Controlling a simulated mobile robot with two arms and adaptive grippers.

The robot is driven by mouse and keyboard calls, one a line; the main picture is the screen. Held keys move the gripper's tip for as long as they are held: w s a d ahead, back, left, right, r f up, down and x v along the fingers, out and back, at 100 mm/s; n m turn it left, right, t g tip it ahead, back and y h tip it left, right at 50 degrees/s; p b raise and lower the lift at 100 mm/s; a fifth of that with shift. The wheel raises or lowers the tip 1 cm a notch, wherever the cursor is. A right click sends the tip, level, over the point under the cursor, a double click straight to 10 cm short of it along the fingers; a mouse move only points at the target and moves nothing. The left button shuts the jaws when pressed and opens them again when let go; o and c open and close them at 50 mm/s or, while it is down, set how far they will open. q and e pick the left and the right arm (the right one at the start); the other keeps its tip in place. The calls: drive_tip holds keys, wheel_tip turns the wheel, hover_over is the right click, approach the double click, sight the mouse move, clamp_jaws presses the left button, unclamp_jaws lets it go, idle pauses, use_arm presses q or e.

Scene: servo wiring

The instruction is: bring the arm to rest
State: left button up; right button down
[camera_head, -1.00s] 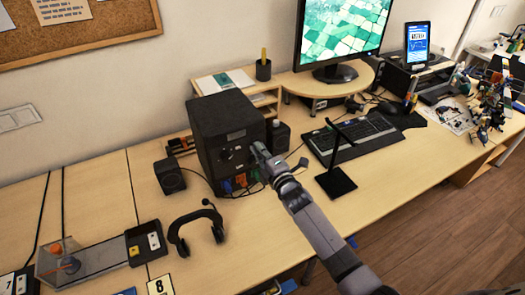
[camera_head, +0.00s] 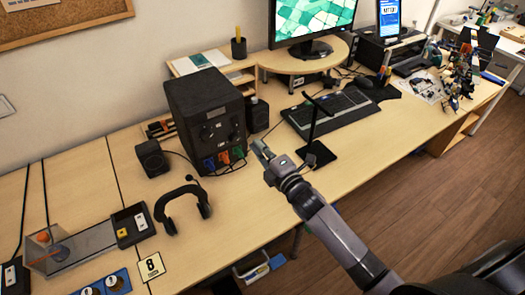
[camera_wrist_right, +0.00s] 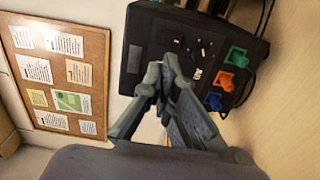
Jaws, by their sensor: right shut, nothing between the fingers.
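My right gripper (camera_head: 262,150) is over the desk, in front of the black box with knobs and to its right in the head view. It is shut and empty, and its fingers (camera_wrist_right: 168,85) also show in the right wrist view. The black box (camera_head: 196,103) stands upright on the desk with blue, orange and green plugs (camera_head: 225,157) low on its front. In the right wrist view the box (camera_wrist_right: 150,45) lies beyond the fingers, with the plugs (camera_wrist_right: 228,80) at the right. My left gripper is not in view.
A black stand (camera_head: 318,152) rises close to the right of my gripper. A headset (camera_head: 183,207) and a small speaker (camera_head: 152,157) are on the left. A keyboard (camera_head: 328,110) and monitor (camera_head: 312,25) are behind.

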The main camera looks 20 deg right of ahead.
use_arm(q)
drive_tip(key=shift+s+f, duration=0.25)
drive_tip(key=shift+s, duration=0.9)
use_arm(e)
drive_tip(key=shift+s+d, duration=0.15)
drive_tip(key=shift+s, duration=0.45)
